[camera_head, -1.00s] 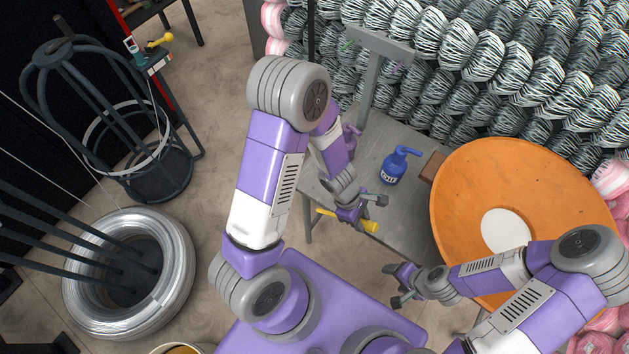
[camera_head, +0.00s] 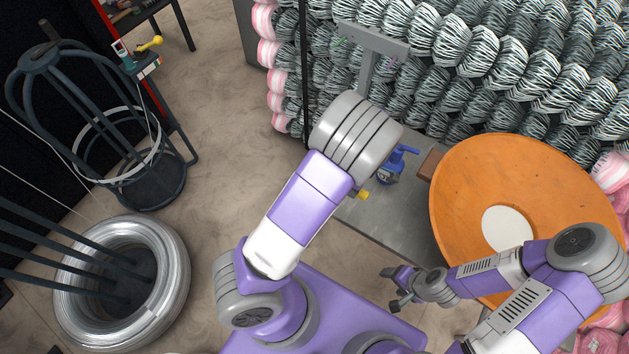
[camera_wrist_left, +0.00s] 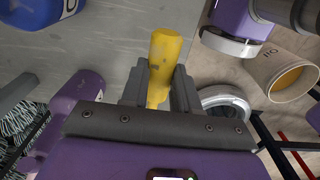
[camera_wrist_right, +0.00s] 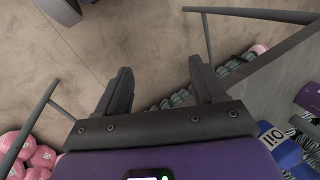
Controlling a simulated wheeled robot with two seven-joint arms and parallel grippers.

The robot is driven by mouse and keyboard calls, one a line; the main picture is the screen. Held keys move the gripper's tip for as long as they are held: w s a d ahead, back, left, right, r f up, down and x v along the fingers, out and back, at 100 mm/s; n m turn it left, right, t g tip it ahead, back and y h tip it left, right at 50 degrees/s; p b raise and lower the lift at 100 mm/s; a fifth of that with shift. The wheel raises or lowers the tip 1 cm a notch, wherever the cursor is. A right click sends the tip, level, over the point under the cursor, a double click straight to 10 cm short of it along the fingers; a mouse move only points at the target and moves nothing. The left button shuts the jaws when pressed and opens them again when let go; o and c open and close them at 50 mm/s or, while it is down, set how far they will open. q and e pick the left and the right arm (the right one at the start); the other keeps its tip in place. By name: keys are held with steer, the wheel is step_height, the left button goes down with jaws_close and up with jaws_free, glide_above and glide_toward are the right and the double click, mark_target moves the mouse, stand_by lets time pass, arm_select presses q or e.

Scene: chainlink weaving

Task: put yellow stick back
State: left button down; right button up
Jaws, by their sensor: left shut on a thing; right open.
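The yellow stick (camera_wrist_left: 163,66) is in the left wrist view, between the fingers of my left gripper (camera_wrist_left: 160,85), which is shut on it. In the head view only a small yellow end of the stick (camera_head: 363,195) shows beside my left arm; the arm hides the left gripper and the rest of the stick. My right gripper (camera_head: 396,288) is open and empty, over the floor by the front of the grey table; its spread fingers also show in the right wrist view (camera_wrist_right: 160,88).
The grey table (camera_head: 400,225) carries a blue pump bottle (camera_head: 391,167) and a brown block (camera_head: 431,163). An orange round disc (camera_head: 470,170) stands at right. Wire coils (camera_head: 520,60) are stacked behind. A silver wire coil (camera_head: 175,285) and a dark cage stand (camera_head: 140,185) are at left.

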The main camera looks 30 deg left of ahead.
arm_select(q)
steer(key=b, duration=0.2)
glide_above(351, 205)
step_height(351, 205, down, 5)
steer(key=shift+a, duration=0.15)
step_height(351, 205, down, 5)
steer(key=shift+r+b, duration=0.15)
steer(key=shift+b, duration=0.2)
steer(key=c, duration=0.8)
jaws_free()
steer(key=shift+c, duration=0.2)
steer(key=shift+f+b, duration=0.3)
steer(key=shift+b, duration=0.2)
steer(key=r+p, duration=0.1)
steer(key=r, duration=0.1)
steer(key=r+p, duration=0.1)
steer(key=r, duration=0.2)
steer(key=r+p, duration=0.1)
steer(key=r, duration=0.2)
steer(key=shift+a, duration=0.3)
steer(key=shift+f, duration=0.1)
